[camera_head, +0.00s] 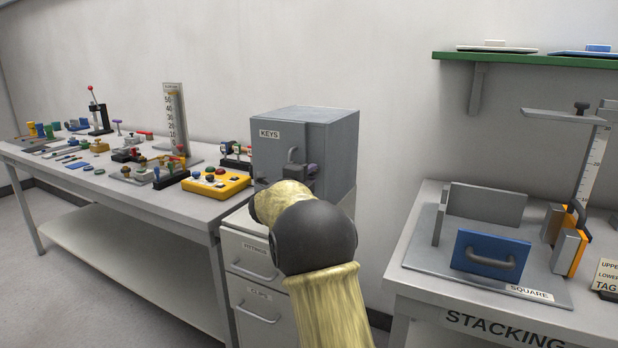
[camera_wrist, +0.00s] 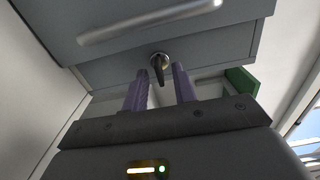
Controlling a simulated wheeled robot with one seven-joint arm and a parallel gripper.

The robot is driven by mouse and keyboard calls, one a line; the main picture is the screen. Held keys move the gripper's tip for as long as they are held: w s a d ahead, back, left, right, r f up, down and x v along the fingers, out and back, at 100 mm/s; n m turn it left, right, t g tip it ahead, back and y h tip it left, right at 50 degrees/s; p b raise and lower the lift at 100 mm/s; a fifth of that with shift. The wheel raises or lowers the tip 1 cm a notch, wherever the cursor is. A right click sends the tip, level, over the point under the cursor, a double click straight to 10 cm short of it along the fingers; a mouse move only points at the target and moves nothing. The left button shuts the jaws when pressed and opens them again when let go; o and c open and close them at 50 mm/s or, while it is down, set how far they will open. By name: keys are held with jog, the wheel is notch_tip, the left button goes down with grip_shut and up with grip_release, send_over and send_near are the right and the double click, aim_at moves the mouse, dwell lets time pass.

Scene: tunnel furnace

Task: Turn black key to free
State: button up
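The grey cabinet labelled KEYS (camera_head: 335,145) stands at the centre of the head view. The black key (camera_wrist: 158,70) sits in a round lock on the cabinet face in the wrist view. My gripper (camera_wrist: 161,77) is open, with its two purple fingers pointing at the face, one on each side of the key. A gap shows between the key and each finger. I cannot tell how far the fingertips reach along the key. In the head view my arm hides the lower cabinet front and the key.
A long cabinet handle (camera_wrist: 150,22) lies close beyond the lock. A yellow button box (camera_head: 217,184) and several small items crowd the left table (camera_head: 90,178). A drawer unit (camera_head: 250,250) stands below the cabinet. The stacking table (camera_head: 420,275) is at right.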

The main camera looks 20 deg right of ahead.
jog(key=p+v, duration=0.1)
jog(key=v, duration=1.6)
jog(key=shift+s+a, duration=0.2)
